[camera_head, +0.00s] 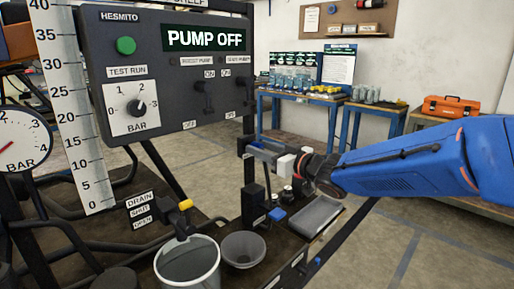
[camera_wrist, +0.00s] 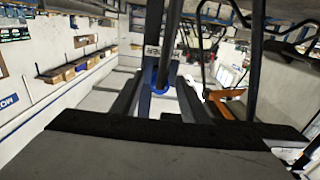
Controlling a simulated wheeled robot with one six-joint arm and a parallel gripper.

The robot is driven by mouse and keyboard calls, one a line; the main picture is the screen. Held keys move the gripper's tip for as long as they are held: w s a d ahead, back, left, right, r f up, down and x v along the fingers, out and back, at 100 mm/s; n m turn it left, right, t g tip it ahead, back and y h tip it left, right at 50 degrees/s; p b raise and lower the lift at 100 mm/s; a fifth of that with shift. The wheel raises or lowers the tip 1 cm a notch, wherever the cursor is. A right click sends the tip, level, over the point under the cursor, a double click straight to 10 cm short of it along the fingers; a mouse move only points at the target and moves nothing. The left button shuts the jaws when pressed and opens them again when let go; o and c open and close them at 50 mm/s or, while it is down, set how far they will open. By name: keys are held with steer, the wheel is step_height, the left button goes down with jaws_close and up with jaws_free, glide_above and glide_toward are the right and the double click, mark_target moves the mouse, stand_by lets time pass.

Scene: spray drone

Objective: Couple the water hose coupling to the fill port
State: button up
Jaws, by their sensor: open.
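My gripper (camera_head: 268,152) reaches in from the right in the head view, level with a dark upright post beside the pump panel. In the wrist view its dark fingers (camera_wrist: 160,98) are apart. A blue ring-shaped part (camera_wrist: 160,78) on a dark vertical pipe or hose shows between and beyond them, with a small label above it. I cannot tell whether this is the hose coupling or the fill port, nor whether the fingers touch it. A small blue part (camera_head: 277,213) lies low on the bench beside a black block (camera_head: 254,205) in the head view.
The pump panel (camera_head: 170,70) reads PUMP OFF. A drain valve with a yellow handle (camera_head: 185,204) stands above a clear bucket (camera_head: 188,262). A grey funnel or bowl (camera_head: 243,250) and a grey tray (camera_head: 315,218) are nearby. Open floor lies behind to the right.

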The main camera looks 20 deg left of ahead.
mark_target(262, 148)
jaws_close()
steer(key=shift+v, duration=2.8)
steer(key=shift+s+d, duration=0.1)
steer(key=shift+d, duration=0.1)
